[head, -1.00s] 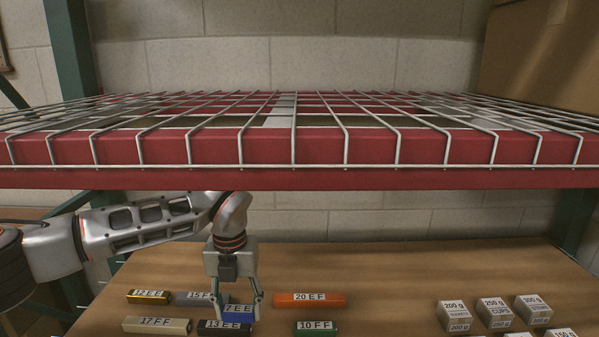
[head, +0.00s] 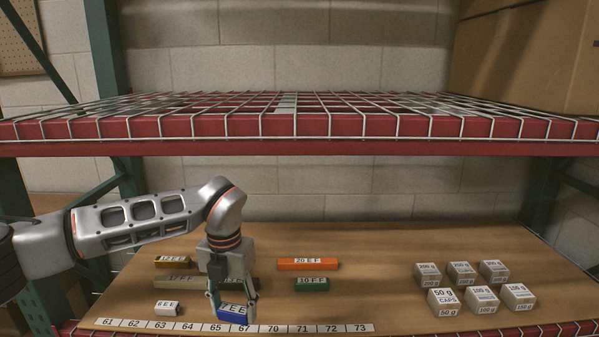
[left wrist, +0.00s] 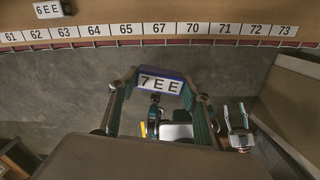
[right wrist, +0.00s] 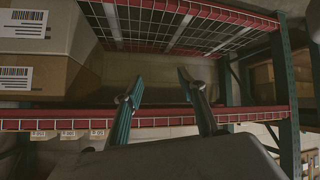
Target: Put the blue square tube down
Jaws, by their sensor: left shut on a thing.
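The blue square tube (head: 233,317), labelled 7 E E, is held between the fingers of my left gripper (head: 232,302). In the head view it overlaps the number strip (head: 160,325) between 65 and 70, near the shelf's front edge. In the left wrist view the tube (left wrist: 160,84) lies level across the fingers, with the floor behind it and the strip above it in the picture. I cannot tell whether its underside touches anything. My right gripper (right wrist: 160,78) is open and empty in the right wrist view, and is outside the head view.
A white tube (head: 166,308) labelled 6 E E stands left, by the strip. Behind are orange (head: 307,264), green (head: 312,285), yellow (head: 172,262) and beige (head: 182,283) tubes. Several small boxes (head: 460,273) stand right. The wire shelf (head: 300,125) hangs above.

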